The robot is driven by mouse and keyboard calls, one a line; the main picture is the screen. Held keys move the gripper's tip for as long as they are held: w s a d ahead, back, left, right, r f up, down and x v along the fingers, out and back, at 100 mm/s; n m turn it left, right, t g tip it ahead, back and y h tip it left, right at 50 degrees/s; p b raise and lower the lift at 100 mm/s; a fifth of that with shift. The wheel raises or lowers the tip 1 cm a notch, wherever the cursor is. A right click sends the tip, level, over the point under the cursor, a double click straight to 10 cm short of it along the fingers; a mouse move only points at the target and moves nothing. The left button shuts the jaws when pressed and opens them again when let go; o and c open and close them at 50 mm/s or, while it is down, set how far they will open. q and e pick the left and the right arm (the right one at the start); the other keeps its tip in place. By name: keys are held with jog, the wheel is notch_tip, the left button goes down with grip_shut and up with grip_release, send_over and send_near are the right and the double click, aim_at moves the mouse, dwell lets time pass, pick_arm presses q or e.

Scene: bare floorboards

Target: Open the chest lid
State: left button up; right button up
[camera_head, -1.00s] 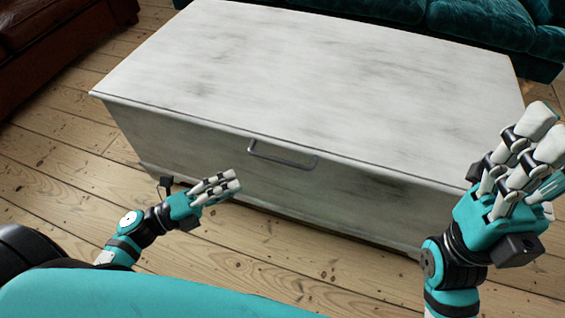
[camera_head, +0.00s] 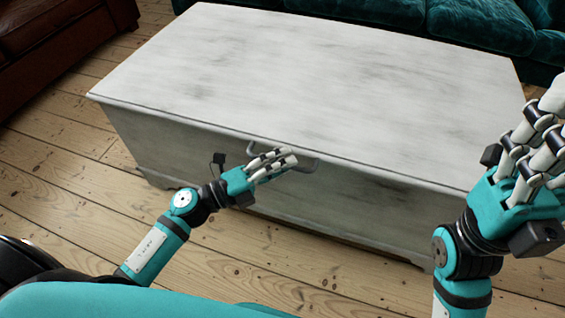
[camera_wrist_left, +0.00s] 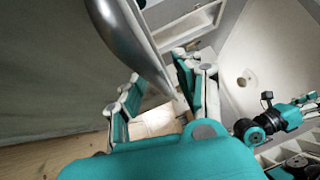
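The whitewashed wooden chest (camera_head: 300,75) stands with its lid down. A grey metal handle (camera_head: 307,163) is on its front, just below the lid edge; it also looms large in the left wrist view (camera_wrist_left: 124,38). My right gripper (camera_head: 540,140) is raised and empty, fingers spread, at the chest's right front corner.
A teal sofa (camera_head: 470,22) stands close behind the chest, and a brown leather sofa (camera_head: 60,45) is at the back left. Bare floorboards (camera_head: 70,165) lie open to the left and in front of the chest.

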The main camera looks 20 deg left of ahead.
pick_arm(q)
grip_shut()
jog(key=shift+f, duration=0.1)
dwell(0.3)
